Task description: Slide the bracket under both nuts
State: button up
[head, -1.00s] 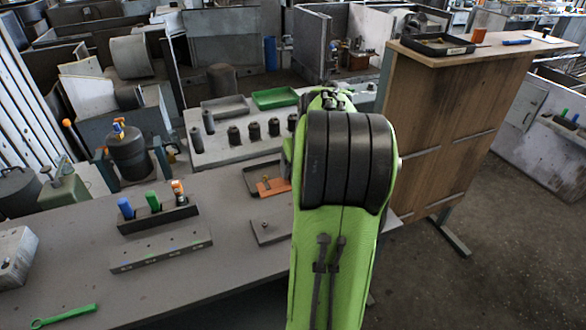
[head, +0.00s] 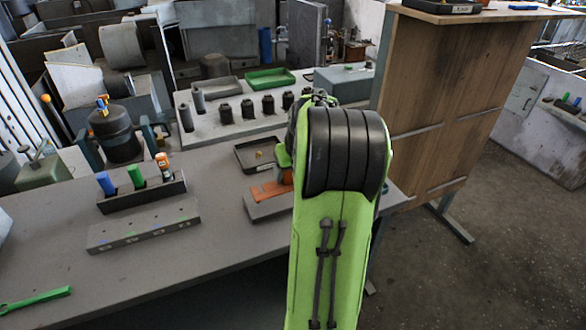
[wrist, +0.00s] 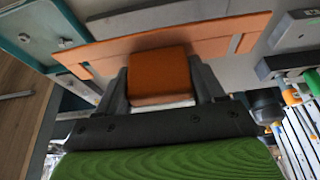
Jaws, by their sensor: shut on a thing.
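The orange bracket (wrist: 215,32) is a flat plate with an upright orange block on it. My gripper (wrist: 162,80) is shut on that block, with a dark finger on each side. Slots show toward the left and right ends of the plate. In the head view the bracket (head: 266,193) lies over a grey base plate (head: 268,209), partly hidden by my arm. I cannot tell whether it touches the base plate. A small dark fastener (wrist: 65,43) shows beyond the bracket in the wrist view. Whether it is one of the nuts is unclear; no nut under the bracket is discernible.
A dark tray (head: 245,165) with a small brass piece lies behind the base plate. A holder (head: 143,195) with coloured bottles and a grey bar (head: 140,228) stand to the left. Several dark cylinders stand on a light board (head: 205,135). A green wrench (head: 35,300) lies front left.

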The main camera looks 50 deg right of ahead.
jog(key=f+b, duration=0.2)
jog(key=f, duration=0.1)
jog(key=f+b, duration=0.2)
jog(key=w+f+b, duration=0.1)
jog(key=f, duration=0.2)
jog(key=shift+d+f+b, duration=0.25)
jog(key=shift+f+b, duration=0.1)
jog(key=shift+b, duration=0.05)
jog(key=shift+f+b, duration=0.35)
jog(key=shift+f, duration=0.1)
jog(key=shift+w+d, duration=0.1)
jog(key=shift+w, duration=0.05)
jog(key=shift+w+d+p, duration=0.6)
jog(key=shift+w+p, duration=0.15)
jog(key=shift+w, duration=0.2)
